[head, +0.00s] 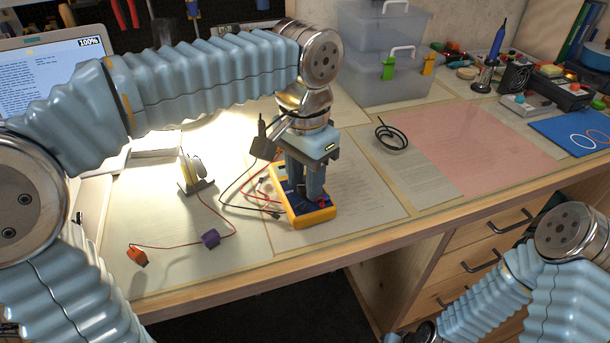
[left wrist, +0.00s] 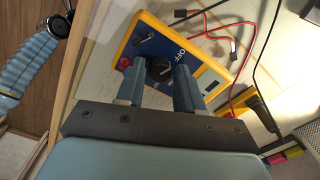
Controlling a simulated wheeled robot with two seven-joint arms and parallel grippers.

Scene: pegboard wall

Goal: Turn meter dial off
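The multimeter (head: 284,206) has a yellow case and a blue face. It lies on the workbench below my left gripper (head: 306,192). In the left wrist view the meter (left wrist: 222,55) shows its black dial (left wrist: 158,69), with OFF printed beside it. The fingers of my left gripper (left wrist: 157,80) point down at the meter face, one on each side of the dial. They are apart, with a gap showing around the dial; contact cannot be told. In the head view the fingers hide the dial. My right arm shows at the lower right, but its gripper is out of view.
Red and black test leads (head: 235,200) run from the meter across the bench. An orange clip (head: 137,256) and a purple clip (head: 210,238) lie left of it. A laptop (head: 50,75) stands at the left, clear boxes (head: 375,75) behind. The pink mat (head: 480,145) is clear.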

